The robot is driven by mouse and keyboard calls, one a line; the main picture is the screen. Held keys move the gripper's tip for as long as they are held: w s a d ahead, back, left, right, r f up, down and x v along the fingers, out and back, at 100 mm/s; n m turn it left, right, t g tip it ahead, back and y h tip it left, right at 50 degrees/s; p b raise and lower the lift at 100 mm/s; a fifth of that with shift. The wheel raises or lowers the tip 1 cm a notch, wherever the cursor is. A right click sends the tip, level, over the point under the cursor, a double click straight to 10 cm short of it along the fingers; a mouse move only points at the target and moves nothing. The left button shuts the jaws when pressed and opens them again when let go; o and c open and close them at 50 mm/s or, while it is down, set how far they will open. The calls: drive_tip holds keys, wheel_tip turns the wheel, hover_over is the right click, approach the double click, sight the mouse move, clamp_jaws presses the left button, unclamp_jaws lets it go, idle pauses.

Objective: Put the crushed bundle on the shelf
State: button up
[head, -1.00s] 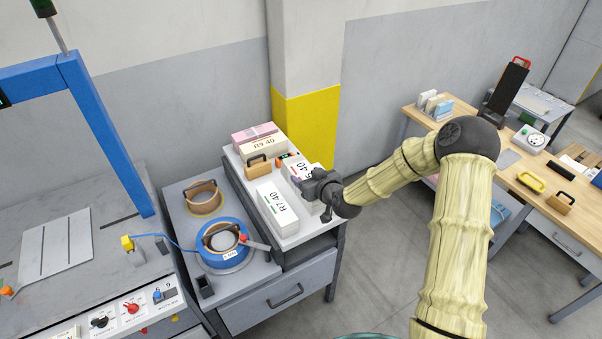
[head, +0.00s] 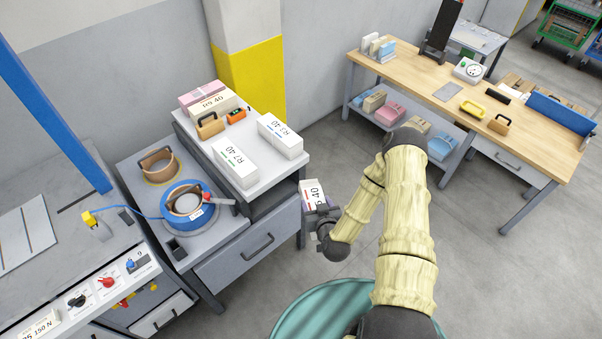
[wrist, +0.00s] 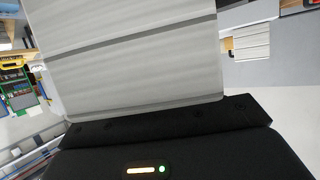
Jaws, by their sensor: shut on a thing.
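My gripper (head: 322,213) is shut on a white bundle (head: 312,190) with a printed label ending in 40 and a reddish mark. It holds the bundle off the right side of the white-topped cabinet, above the floor. In the wrist view the bundle (wrist: 130,60) fills the upper middle as a pale grey block with crease lines across it. Whether it is crushed is hard to tell, as the gripper hides part of it. A lower shelf (head: 361,112) under the wooden bench holds pink, tan and blue bundles.
The white-topped cabinet (head: 262,181) carries two white bundles, a pink one, a cream one and a tan handled block. The wooden bench (head: 420,82) stands at right with small items on top. Open grey floor (head: 330,150) lies between. A blue strap reel (head: 188,205) sits at left.

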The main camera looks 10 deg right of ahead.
drive_tip(key=s+d+f+b, duration=0.1)
drive_tip(key=s+f+b, duration=0.1)
drive_tip(key=f, duration=0.3)
drive_tip(key=s+d+f+m+h+b, duration=0.1)
drive_tip(key=s+f+b, duration=0.1)
drive_tip(key=f+b, duration=0.3)
drive_tip(key=shift+s+d+f, duration=0.25)
drive_tip(key=shift+d+f, duration=0.1)
drive_tip(key=shift+a, duration=0.1)
